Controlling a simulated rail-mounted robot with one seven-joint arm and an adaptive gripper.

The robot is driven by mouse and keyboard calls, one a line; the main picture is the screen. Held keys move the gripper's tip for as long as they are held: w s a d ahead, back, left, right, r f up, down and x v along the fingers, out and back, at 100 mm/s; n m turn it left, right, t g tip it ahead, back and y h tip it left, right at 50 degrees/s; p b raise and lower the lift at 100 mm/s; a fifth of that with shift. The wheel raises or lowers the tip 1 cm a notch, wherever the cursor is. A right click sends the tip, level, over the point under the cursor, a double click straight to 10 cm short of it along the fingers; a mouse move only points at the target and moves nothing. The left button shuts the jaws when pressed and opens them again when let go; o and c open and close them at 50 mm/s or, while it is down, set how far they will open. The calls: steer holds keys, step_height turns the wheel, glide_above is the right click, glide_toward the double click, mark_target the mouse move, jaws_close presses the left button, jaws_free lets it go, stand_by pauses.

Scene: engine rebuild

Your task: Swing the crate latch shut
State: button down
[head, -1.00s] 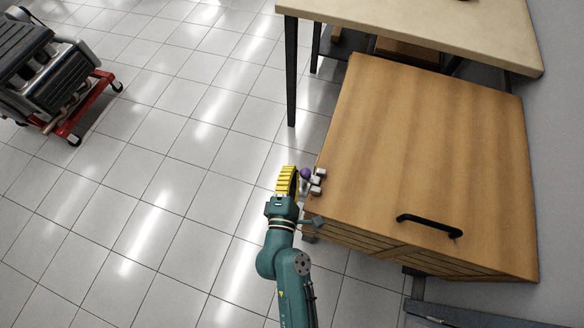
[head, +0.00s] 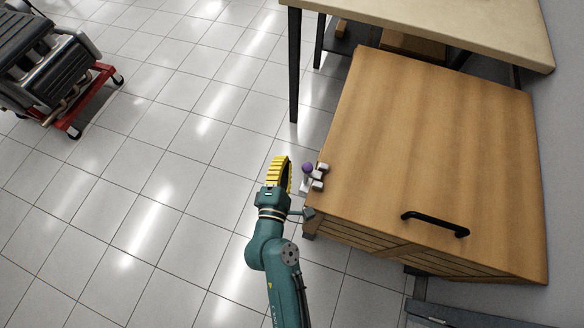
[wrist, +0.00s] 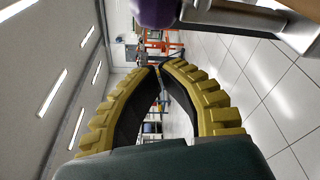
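The wooden crate (head: 430,150) stands at the right, its lid down. Its latch (head: 320,175) is at the lid's left edge, with pale metal parts and a purple knob (head: 307,168). The latch's exact angle is hard to tell. My gripper (head: 281,159) has yellow ribbed fingers and is just left of the knob, with a small gap between them. In the wrist view the fingertips (wrist: 158,66) meet with nothing between them. The purple knob (wrist: 152,12) and a metal bar (wrist: 225,14) show at the top edge, beside the fingers.
A black handle (head: 435,222) stands up from the lid. A pale-topped table (head: 430,22) is behind the crate, with a dark leg (head: 294,70). A red-framed wheeled cart (head: 88,98) is at the far left. The tiled floor (head: 170,170) left of my gripper is clear.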

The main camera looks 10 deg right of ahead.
steer(key=p+v, duration=0.2)
steer(key=v, duration=0.7)
steer(key=shift+s+a, duration=0.35)
steer(key=shift+a, duration=0.05)
steer(key=shift+f, duration=0.15)
